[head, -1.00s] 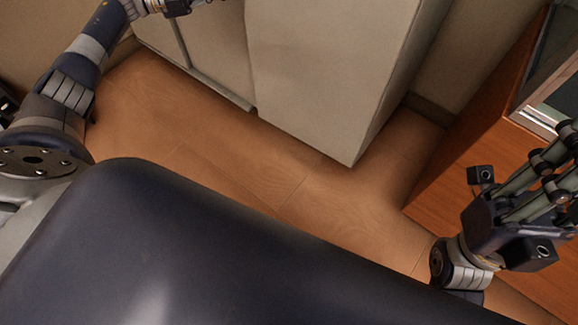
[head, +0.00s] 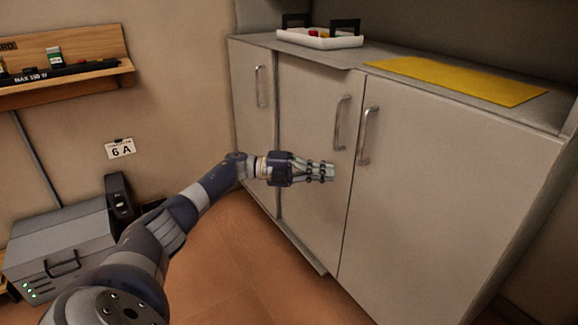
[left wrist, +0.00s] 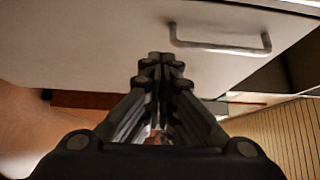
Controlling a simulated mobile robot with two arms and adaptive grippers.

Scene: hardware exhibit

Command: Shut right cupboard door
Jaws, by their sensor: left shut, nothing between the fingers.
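A grey cupboard shows in the head view with three door fronts. The right door (head: 450,190) is the widest, with a bar handle (head: 370,135) near its left edge. It looks flush or nearly flush; a small gap cannot be told. The middle door (head: 305,120) has a bar handle (head: 341,122) near its right edge. My left gripper (head: 332,172) is shut and empty, its fingertips in front of the middle door below that handle. Contact cannot be told. In the left wrist view the shut fingers (left wrist: 160,62) point at a pale panel with a handle (left wrist: 220,42). My right gripper is out of view.
A white tray (head: 320,42) and a yellow sheet (head: 455,80) lie on the cupboard top (head: 385,57). A grey case (head: 62,245) stands on the floor at left, below a wooden shelf (head: 100,80). Floor before the cupboard is clear.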

